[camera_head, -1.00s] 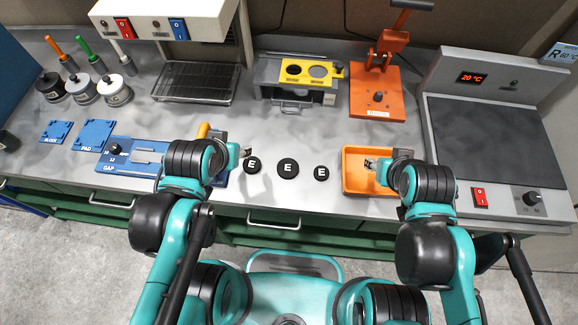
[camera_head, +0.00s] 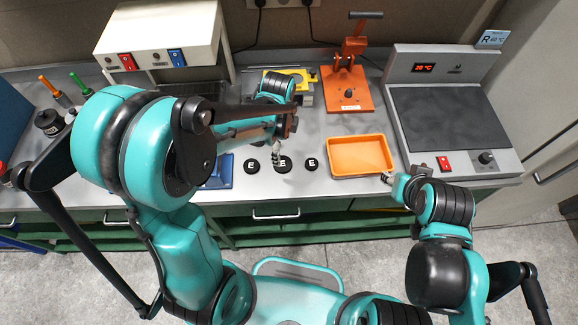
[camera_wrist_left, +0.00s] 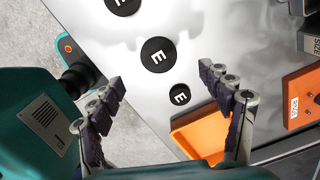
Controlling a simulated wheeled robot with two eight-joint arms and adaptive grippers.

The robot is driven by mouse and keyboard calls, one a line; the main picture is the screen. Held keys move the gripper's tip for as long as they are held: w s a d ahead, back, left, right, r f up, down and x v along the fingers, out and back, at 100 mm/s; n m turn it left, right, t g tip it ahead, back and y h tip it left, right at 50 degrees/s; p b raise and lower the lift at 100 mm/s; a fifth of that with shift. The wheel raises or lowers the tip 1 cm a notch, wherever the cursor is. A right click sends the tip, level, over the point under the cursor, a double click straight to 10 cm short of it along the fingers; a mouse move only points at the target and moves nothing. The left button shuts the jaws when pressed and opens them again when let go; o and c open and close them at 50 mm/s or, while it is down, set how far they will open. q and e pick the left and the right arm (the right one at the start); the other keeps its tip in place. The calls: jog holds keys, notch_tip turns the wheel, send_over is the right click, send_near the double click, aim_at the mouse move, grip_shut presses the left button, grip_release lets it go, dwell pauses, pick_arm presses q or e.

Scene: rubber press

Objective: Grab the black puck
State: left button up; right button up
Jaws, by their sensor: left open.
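Three black pucks marked with a white E lie in a row on the bench: the left puck (camera_head: 251,166), the middle puck (camera_head: 286,167) and the smaller right puck (camera_head: 311,165). My left gripper (camera_head: 277,153) is over the middle puck in the head view and partly covers it. In the left wrist view, the left gripper (camera_wrist_left: 162,82) is open and empty. The middle puck (camera_wrist_left: 158,54) and the right puck (camera_wrist_left: 180,95) show between and beyond its fingers. The left puck (camera_wrist_left: 122,4) is cut by the top edge. My right gripper (camera_head: 388,178) is by the tray's right front corner, its jaws unclear.
An orange tray (camera_head: 360,141) lies right of the pucks. An orange press (camera_head: 347,90) stands behind, and a hotplate (camera_head: 450,115) is at the right. My left arm hides much of the bench's left side.

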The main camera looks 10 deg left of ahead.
aim_at(283, 163)
pick_arm(q)
jog(key=shift+d+f+m, duration=0.2)
jog(key=shift+f+m, duration=0.1)
notch_tip(283, 163, down, 8)
jog(key=shift+r+b, duration=0.1)
jog(key=shift+b, duration=1)
jog(key=c, duration=1.2)
